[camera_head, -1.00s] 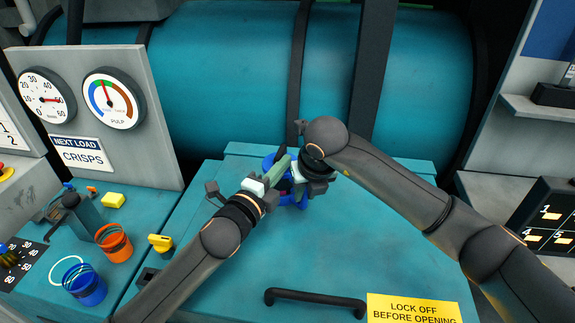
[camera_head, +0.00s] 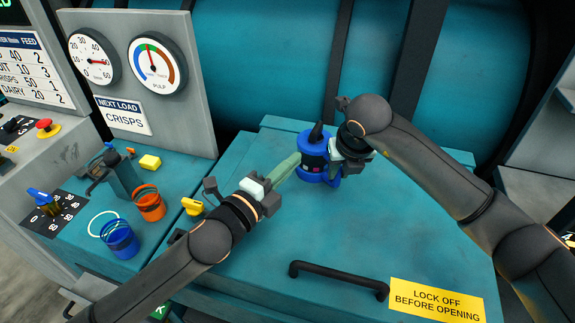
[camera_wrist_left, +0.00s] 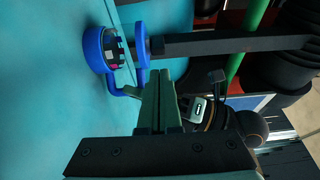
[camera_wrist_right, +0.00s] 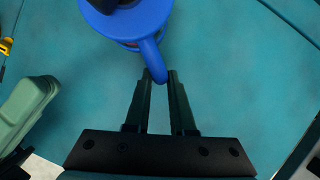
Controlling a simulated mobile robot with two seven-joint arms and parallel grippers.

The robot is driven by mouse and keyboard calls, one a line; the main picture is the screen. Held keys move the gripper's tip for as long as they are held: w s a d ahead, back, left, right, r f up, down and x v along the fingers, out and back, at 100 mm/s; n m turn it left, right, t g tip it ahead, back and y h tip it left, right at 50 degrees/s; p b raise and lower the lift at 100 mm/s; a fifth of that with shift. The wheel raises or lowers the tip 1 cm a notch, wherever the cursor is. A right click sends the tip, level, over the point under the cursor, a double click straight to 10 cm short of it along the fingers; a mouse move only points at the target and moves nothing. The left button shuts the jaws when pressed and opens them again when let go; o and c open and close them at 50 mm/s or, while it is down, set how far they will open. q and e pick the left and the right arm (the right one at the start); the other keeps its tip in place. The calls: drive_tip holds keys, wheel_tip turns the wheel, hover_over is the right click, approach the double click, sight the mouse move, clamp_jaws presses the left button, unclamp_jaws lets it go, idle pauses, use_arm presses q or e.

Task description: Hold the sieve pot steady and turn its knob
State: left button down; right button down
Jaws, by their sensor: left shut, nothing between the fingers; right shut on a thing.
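The blue sieve pot (camera_head: 315,140) stands on the teal lid. A dark upright piece (camera_head: 316,131) at its top looks like the knob. My right gripper (camera_head: 338,158) is shut on the pot's blue handle, whose end (camera_wrist_right: 156,68) sits between the fingertips in the right wrist view. My left gripper (camera_head: 297,159) is shut and empty, its green fingers pointing at the pot's left side. Whether the tips touch the pot is unclear. In the left wrist view the pot (camera_wrist_left: 93,48) lies beyond and left of the fingertips, its rim and dark inner parts showing.
An orange basket (camera_head: 149,203), a blue basket (camera_head: 119,239), a yellow block (camera_head: 150,162) and a yellow knob (camera_head: 192,206) are at the left. A black bar handle (camera_head: 338,279) and a yellow sign (camera_head: 437,298) are in front. The lid right of the pot is clear.

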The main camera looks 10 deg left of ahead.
sight(312, 136)
use_arm(q)
drive_tip(key=c, duration=1.3)
unclamp_jaws()
drive_tip(key=shift+s+a, duration=0.25)
drive_tip(key=shift+s, duration=0.15)
drive_tip(key=shift+c, duration=0.2)
drive_tip(key=shift+o, duration=0.8)
drive_tip(key=shift+n, duration=0.5)
drive_tip(key=o, duration=0.4)
drive_tip(key=n, duration=0.2)
drive_tip(key=w+d+n, duration=0.1)
drive_tip(key=shift+f+n+y, duration=0.2)
drive_tip(key=shift+n+y, duration=0.2)
drive_tip(key=w+n+y, duration=0.1)
drive_tip(key=n, duration=0.4)
drive_tip(key=d+n+t+y, duration=0.1)
drive_tip(key=n, duration=0.4)
drive_tip(key=w+r+n+y, duration=0.1)
drive_tip(key=n, duration=0.5)
drive_tip(key=shift+w+d+t, duration=0.3)
drive_tip(key=shift+w+d, duration=0.05)
drive_tip(key=x, duration=1.2)
drive_tip(key=shift+c, duration=0.2)
clamp_jaws()
